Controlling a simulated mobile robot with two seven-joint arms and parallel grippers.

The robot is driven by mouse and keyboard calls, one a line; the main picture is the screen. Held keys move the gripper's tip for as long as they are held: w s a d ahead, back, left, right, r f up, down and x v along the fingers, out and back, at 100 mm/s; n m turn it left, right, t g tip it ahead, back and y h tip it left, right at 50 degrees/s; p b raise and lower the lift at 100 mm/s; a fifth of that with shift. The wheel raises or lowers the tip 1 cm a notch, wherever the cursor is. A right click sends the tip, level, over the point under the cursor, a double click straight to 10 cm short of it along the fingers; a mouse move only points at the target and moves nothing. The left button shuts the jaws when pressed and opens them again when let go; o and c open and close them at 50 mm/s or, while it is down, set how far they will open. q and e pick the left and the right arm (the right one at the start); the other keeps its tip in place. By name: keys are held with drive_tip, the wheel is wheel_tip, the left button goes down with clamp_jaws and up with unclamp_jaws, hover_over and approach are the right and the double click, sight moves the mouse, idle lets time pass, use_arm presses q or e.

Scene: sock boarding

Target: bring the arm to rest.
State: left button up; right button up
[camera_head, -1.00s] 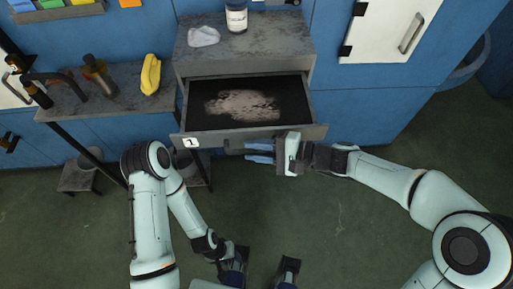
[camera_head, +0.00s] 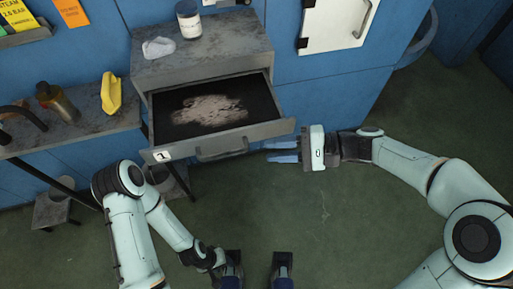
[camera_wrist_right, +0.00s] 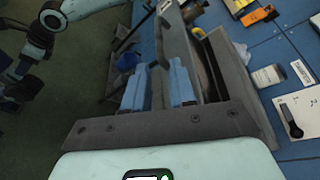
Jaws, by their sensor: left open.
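My right gripper (camera_head: 284,152) is open at the right of the open drawer, its two blue fingers pointing left with a gap between them. They are apart from the drawer handle (camera_head: 222,152). In the right wrist view the blue fingers (camera_wrist_right: 158,78) are parted, with nothing clearly held between them. My left arm is folded at the left, and its wrist (camera_head: 208,258) hangs low near the bottom edge. The left gripper's fingers are not clear there. The drawer (camera_head: 262,132), labelled 1, stands pulled out, with a pale patch on its dark floor.
A jar (camera_head: 188,20) and a pale crumpled item (camera_head: 158,47) sit on the cabinet top (camera_head: 225,45). A yellow item (camera_head: 111,92) and a bottle stand on the side table (camera_head: 85,125). A stool (camera_head: 58,208) is below. Green floor lies clear around the right gripper.

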drive_tip(key=shift+d+r, duration=0.15)
drive_tip(key=shift+d, duration=0.55)
drive_tip(key=s+d+f+m+g+h+p, duration=0.1)
drive_tip(key=s+d+f+h+p, duration=0.15)
drive_tip(key=f, duration=0.75)
drive_tip(key=s+d+f+m+g+h+p, duration=0.1)
drive_tip(key=s+f+h, duration=0.25)
drive_tip(key=f, duration=0.75)
drive_tip(key=s+d+f+n+h+p, duration=0.3)
drive_tip(key=s+f+n+h+p, duration=0.2)
drive_tip(key=s+f, duration=0.9)
drive_tip(key=shift+f+h, duration=0.4)
drive_tip(key=shift+h, duration=0.1)
